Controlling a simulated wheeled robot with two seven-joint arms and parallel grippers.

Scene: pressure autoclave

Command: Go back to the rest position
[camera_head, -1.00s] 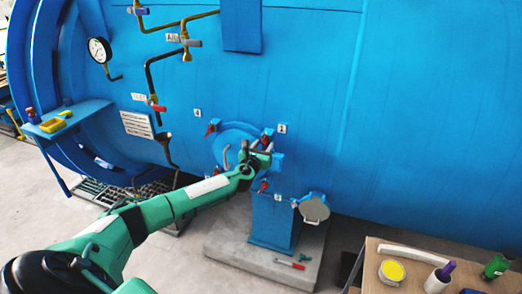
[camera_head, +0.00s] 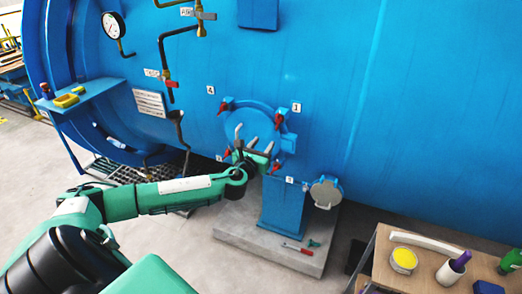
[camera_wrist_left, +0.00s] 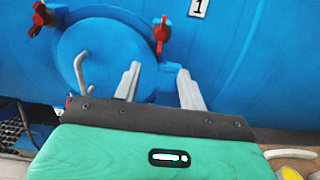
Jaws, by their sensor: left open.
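My left gripper (camera_head: 258,155) is in front of the round blue hatch (camera_head: 245,122) on the autoclave, at its lower right. In the left wrist view, the left gripper (camera_wrist_left: 157,82) has its two grey fingers apart with nothing between them. The hatch (camera_wrist_left: 100,60) is behind and to the left of the fingers there, with a bent grey handle (camera_wrist_left: 80,72) on it. Red clamp knobs sit around the hatch; one is at the upper right (camera_head: 278,121). Whether the fingers touch the hatch cannot be told. My right gripper is not in view.
The large blue autoclave (camera_head: 330,60) fills the back. A wooden table (camera_head: 430,240) with a yellow-topped tub (camera_head: 403,260) is at the lower right. A blue shelf (camera_head: 95,90) juts out at left.

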